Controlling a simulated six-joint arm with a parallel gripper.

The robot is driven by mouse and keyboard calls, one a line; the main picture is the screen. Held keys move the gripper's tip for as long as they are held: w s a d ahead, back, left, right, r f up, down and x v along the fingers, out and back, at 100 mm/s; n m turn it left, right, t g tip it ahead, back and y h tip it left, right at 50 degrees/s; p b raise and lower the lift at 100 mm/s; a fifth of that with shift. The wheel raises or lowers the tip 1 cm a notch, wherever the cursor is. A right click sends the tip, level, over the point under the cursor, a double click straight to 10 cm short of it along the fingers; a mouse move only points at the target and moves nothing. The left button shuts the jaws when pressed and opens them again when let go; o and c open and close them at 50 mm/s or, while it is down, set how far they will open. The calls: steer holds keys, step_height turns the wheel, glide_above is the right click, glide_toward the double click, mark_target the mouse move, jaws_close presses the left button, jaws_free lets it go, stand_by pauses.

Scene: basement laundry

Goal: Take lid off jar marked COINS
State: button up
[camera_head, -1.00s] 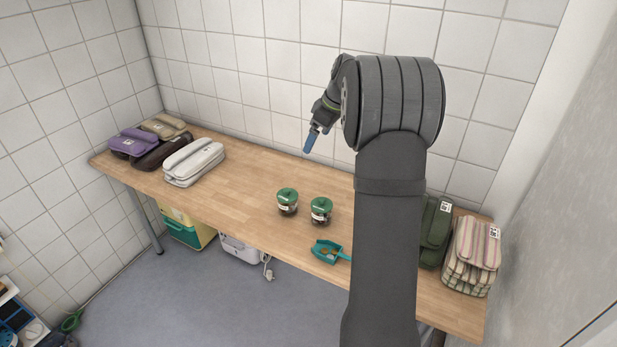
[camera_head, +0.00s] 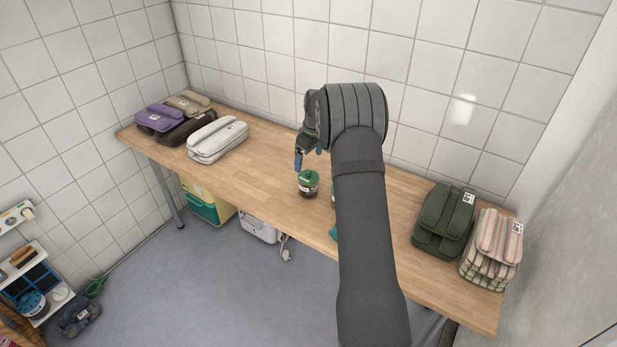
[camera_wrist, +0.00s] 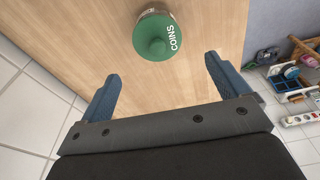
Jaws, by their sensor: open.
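The jar marked COINS shows in the wrist view with a round green lid (camera_wrist: 150,33) and white lettering. It stands just beyond the space between my fingers. My gripper (camera_wrist: 162,69) is open and empty, with its blue fingers spread and apart from the lid. In the head view, a glass jar with a green lid (camera_head: 308,177) stands on the wooden table, below and near my gripper (camera_head: 309,157). Its label is too small to read there. A second jar (camera_head: 333,196) is almost wholly hidden behind my arm.
A teal scoop (camera_head: 334,233) is mostly hidden behind my arm. A white case (camera_head: 217,139) and a purple case (camera_head: 158,117) lie at the left. A green bag (camera_head: 443,220) and a striped stack (camera_head: 492,248) stand at the right.

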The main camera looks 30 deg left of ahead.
mark_target(308, 171)
steer(key=shift+w+a+f, duration=0.1)
steer(key=shift+f, duration=1.6)
steer(key=shift+w+a+f, duration=0.1)
steer(key=shift+f, duration=1.6)
steer(key=c, duration=1)
steer(key=shift+c, duration=0.2)
steer(key=shift+r, duration=0.1)
